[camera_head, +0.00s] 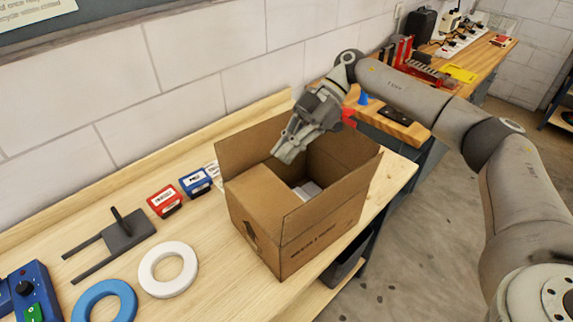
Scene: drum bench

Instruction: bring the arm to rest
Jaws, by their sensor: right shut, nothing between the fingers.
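My right arm (460,120) comes in from the right side and bends over the bench. My right gripper (287,150) points down and to the left above an open cardboard box (295,240). Its fingers are together and hold nothing. Something pale grey (308,190) shows inside the box, and most of it is hidden by the box walls. My left gripper is not in view.
The wooden bench (215,270) holds a white ring (168,269), a blue ring (104,300), a red box (165,201), a blue box (195,183) and a dark grey forked piece (117,240). A second bench (478,60) with tools stands behind. Floor is open at the lower right.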

